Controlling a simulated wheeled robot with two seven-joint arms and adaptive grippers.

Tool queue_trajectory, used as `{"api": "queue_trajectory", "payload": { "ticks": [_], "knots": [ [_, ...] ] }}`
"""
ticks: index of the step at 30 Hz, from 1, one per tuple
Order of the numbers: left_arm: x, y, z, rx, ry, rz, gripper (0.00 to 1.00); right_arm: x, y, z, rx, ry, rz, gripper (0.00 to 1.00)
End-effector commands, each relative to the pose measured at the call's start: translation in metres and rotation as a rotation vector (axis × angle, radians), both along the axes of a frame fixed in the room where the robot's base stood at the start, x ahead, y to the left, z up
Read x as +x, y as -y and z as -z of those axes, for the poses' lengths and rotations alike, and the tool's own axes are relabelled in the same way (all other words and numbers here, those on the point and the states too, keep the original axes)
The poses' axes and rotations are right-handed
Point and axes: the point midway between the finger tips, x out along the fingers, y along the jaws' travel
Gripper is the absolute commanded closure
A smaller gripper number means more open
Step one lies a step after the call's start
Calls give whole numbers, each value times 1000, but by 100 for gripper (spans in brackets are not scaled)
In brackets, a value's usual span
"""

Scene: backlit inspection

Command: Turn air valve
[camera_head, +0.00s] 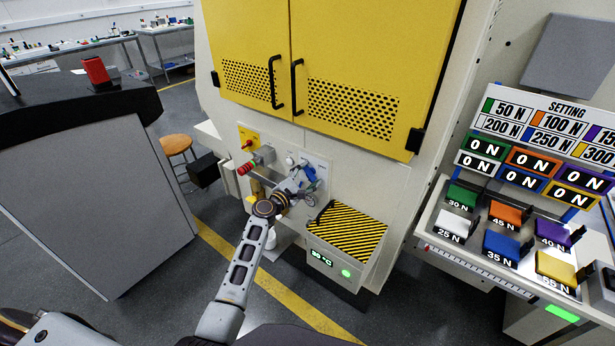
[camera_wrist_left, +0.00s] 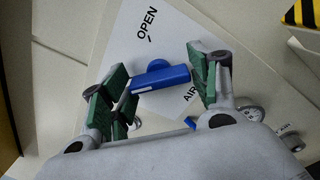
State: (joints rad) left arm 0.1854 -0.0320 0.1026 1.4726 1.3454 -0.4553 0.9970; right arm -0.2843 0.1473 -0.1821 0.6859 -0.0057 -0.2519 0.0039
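The air valve has a blue handle (camera_wrist_left: 160,78) on a white panel marked "OPEN" and "AIR" in the left wrist view. In the head view the blue handle (camera_head: 309,173) is partly covered by my left gripper (camera_head: 300,182). In the wrist view my left gripper (camera_wrist_left: 158,85) is open, its green-padded fingers apart on either side of the handle. The handle lies crosswise between the pads. Its right end is close to the right pad; I cannot tell whether they touch. My right gripper is not in view.
The panel sits below yellow cabinet doors (camera_head: 350,60). A red knob (camera_head: 245,168) is left of the valve. A striped-top box (camera_head: 345,230) juts out at lower right. A rack of coloured weight blocks (camera_head: 505,214) stands farther right. A grey console (camera_head: 90,190) stands left.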

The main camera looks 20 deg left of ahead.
Motion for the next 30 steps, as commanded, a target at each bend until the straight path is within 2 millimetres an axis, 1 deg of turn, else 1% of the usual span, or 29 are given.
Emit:
{"api": "queue_trajectory", "payload": {
  "ticks": [1, 3, 17, 23, 30],
  "knots": [
    [0, 0, 0, 0, 0, 0, 29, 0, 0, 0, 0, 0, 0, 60],
    [0, 0, 0, 1, 0, 0, 21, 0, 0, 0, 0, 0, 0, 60],
    [-2, -1, -1, 2, 2, 0, 21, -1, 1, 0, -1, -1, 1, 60],
    [-10, -4, -1, 2, 3, -1, 21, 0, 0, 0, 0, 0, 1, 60],
    [-29, -11, 0, 3, 2, -1, 21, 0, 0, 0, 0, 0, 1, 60]
  ]
}}
